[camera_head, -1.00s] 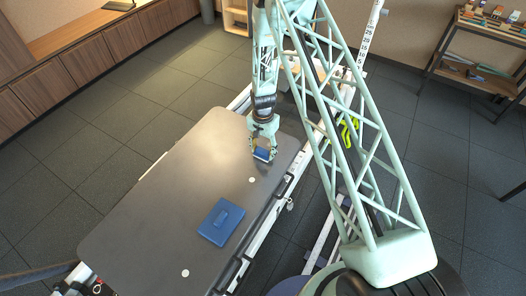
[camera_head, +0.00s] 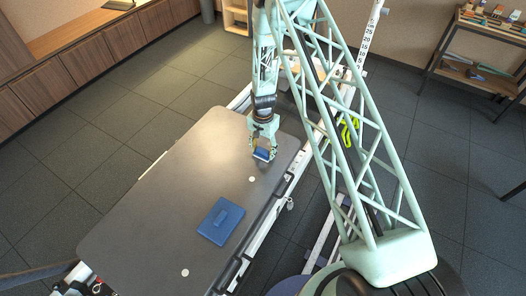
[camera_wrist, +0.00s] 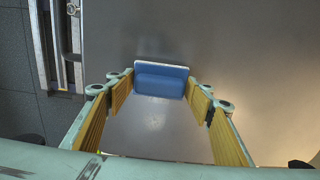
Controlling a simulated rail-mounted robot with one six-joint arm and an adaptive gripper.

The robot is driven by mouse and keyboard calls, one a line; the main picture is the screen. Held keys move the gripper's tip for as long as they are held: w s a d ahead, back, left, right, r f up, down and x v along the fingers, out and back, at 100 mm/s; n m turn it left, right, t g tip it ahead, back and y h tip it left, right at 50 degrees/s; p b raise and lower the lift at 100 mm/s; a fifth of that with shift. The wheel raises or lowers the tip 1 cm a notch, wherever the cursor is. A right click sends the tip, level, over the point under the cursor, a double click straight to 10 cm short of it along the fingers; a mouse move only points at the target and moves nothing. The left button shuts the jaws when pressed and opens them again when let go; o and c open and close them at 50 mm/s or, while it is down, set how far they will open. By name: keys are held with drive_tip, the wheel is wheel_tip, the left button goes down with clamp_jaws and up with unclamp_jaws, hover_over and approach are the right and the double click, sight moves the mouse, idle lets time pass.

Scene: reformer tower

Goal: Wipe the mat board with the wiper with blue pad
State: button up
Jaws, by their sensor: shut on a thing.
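The mat board (camera_head: 165,200) is a long dark grey panel with rounded corners, lying flat and slanting across the head view. It also fills much of the wrist view (camera_wrist: 240,40). My gripper (camera_head: 262,148) is over its far right end, pointing down. The wiper (camera_head: 261,154) is between my fingers, small and blue. In the wrist view, my gripper (camera_wrist: 163,92) is shut on the wiper (camera_wrist: 162,82), which shows a blue body and a thin pale edge. The wiper looks at or very near the board; contact is hard to tell.
A blue flat block with a raised grip (camera_head: 221,220) lies on the board nearer the camera. Two white round spots mark the board, one (camera_head: 251,179) close to my gripper. A white rail frame (camera_head: 262,235) runs along the board's right side. The board's middle and left are clear.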

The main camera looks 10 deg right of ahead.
drive_tip(key=shift+w+d, duration=0.15)
drive_tip(key=shift+d, duration=0.05)
drive_tip(key=shift+w+d+r, duration=0.1)
drive_tip(key=shift+w+d, duration=0.25)
drive_tip(key=shift+w, duration=0.05)
drive_tip(key=shift+w+d+b, duration=0.1)
drive_tip(key=shift+b, duration=0.2)
drive_tip(key=shift+w+d+b, duration=0.3)
drive_tip(key=shift+w+d, duration=0.15)
idle(0.4)
drive_tip(key=shift+s+a, duration=0.1)
drive_tip(key=shift+s, duration=0.05)
drive_tip(key=shift+s+a, duration=0.4)
drive_tip(key=shift+a, duration=0.05)
idle(0.3)
